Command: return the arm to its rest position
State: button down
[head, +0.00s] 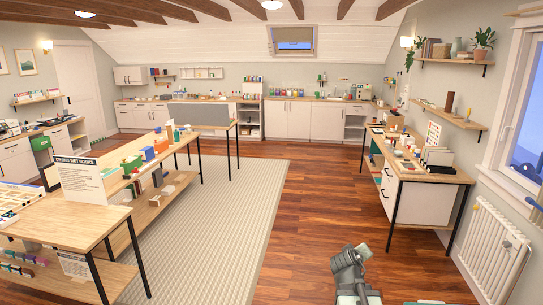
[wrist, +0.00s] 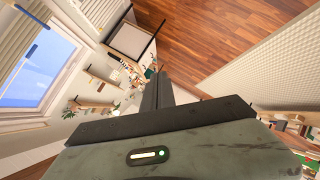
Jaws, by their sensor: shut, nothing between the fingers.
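My arm shows at the bottom of the head view, right of centre, folded low above the wooden floor. My gripper (wrist: 160,90) is in the wrist view, where its dark fingers lie together with nothing between them. The grey-green gripper body with a small lit indicator fills the bottom of that view. The wrist view is tilted, with the window at the left and the floor at the top right. My gripper touches nothing that I can see.
A long wooden table (head: 70,232) with a sign stands at the left. A pale rug (head: 215,220) covers the middle. Wooden floor (head: 310,210) is clear between rug and desk.

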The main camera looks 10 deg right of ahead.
jog(key=s+a+f+g+y, duration=0.1)
jog(key=s+a+f+y, duration=0.15)
jog(key=a, duration=0.45)
jog(key=s+a+f+g+y, duration=0.1)
jog(key=a+f+g, duration=0.1)
jog(key=a+f, duration=0.35)
jog(key=s+a+f+m+g+y, duration=0.1)
jog(key=s+a+f+g+y, duration=0.1)
jog(key=s+a, duration=0.3)
jog(key=s+a+f+m+g+y, duration=0.1)
jog(key=s+a+g, duration=0.3)
jog(key=s, duration=0.3)
jog(key=shift+s+a+f+y, duration=0.2)
jog(key=shift+a+f+y, duration=0.15)
jog(key=shift+a, duration=0.1)
